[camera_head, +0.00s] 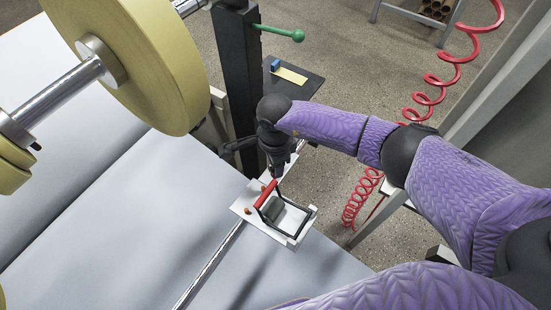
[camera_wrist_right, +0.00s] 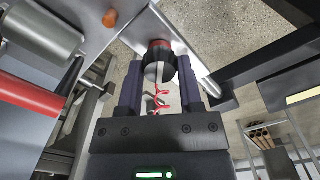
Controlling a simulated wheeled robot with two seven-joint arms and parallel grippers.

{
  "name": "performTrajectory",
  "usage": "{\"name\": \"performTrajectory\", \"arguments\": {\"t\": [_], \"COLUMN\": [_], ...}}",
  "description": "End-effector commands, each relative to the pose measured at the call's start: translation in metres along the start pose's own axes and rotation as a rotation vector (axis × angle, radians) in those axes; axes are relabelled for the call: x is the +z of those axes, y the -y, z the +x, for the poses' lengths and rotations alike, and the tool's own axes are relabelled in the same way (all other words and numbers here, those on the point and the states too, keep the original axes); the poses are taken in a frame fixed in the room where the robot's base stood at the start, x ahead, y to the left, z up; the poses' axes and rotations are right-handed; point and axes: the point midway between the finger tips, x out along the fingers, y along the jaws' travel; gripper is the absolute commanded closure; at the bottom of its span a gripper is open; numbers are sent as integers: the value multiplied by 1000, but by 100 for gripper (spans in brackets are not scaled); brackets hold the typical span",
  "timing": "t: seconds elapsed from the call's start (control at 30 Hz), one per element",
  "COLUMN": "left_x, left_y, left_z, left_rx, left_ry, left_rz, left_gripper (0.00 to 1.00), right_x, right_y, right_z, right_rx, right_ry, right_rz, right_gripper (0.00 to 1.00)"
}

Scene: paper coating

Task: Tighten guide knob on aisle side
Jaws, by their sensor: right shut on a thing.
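The guide knob (camera_wrist_right: 158,62), black with a red cap, sits at the edge of a white plate in the right wrist view. My right gripper (camera_wrist_right: 157,75) is shut on it, one finger on each side. In the head view my right gripper (camera_head: 277,168) points down at the far edge of the white guide plate (camera_head: 302,224) and hides the knob. The plate carries a dark roller (camera_head: 273,208) in a black frame and a red handle (camera_head: 265,193). My left gripper is not in view.
A large yellow roll (camera_head: 150,60) on a metal shaft is at the upper left. A dark post (camera_head: 236,75) with a green lever (camera_head: 285,33) stands behind my gripper. A coiled red hose (camera_head: 437,80) hangs at right. A metal rod (camera_head: 207,268) runs below the plate.

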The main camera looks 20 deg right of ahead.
Motion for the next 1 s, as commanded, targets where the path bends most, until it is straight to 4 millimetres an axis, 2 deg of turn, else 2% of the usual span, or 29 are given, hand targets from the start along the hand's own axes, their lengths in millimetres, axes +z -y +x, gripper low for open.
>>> {"name": "performTrajectory", "arguments": {"t": [0.6,1.0], "left_x": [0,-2], "left_y": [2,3], "left_z": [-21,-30], "left_rx": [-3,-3], "left_ry": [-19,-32], "left_rz": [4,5], "left_gripper": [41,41], "right_x": [0,0], "right_y": [0,0], "right_z": [-2,-1], "right_rx": [-1,-1], "right_ry": [-1,0], "right_rz": [567,813], "right_gripper": [100,100]}}
